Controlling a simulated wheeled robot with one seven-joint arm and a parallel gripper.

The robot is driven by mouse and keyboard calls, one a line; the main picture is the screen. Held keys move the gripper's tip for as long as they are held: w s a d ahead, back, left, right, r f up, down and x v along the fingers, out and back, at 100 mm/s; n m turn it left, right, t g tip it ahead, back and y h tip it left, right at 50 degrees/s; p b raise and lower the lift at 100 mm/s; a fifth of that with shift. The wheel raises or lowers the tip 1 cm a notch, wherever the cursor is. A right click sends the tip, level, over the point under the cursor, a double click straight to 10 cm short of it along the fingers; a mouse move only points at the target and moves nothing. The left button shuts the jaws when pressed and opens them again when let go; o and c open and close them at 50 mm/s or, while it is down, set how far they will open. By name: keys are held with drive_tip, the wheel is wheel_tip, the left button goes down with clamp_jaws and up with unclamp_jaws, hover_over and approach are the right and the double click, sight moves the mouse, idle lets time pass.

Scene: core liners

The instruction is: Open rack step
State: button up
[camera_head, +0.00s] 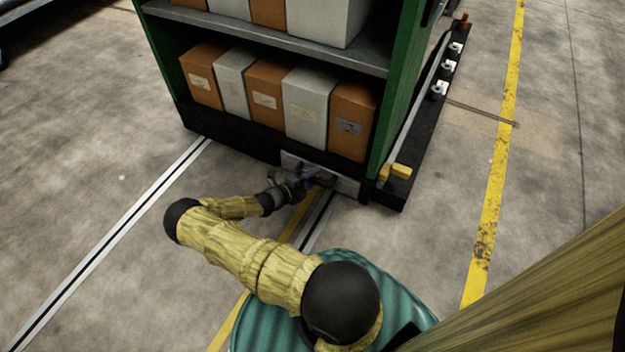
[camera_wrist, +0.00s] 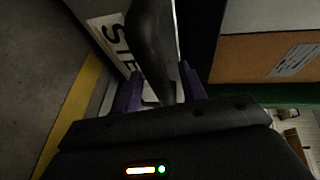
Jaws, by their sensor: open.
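The rack step is a light grey panel (camera_head: 347,185) low on the front of the green rack's dark base. In the wrist view, the panel (camera_wrist: 112,38) shows large black letters, partly hidden. A dark bar-like handle (camera_wrist: 150,45) stands out from it. My gripper (camera_head: 314,175) is at the panel, low to the floor. In the wrist view, its purple fingers (camera_wrist: 160,88) are apart, with the dark handle passing between them. A gap shows beside the handle; whether either finger touches it I cannot tell. In the head view, my gripper hides part of the panel.
The green rack (camera_head: 396,95) holds orange and white boxes (camera_head: 305,105) on its shelves. A dark side rail (camera_head: 425,130) with yellow blocks (camera_head: 395,172) lies right of it. Floor tracks (camera_head: 120,230) run toward the rack. Open floor (camera_head: 90,130) lies to the left.

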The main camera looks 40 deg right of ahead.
drive_tip(key=shift+c, duration=0.2)
clamp_jaws()
drive_tip(key=shift+a, duration=0.1)
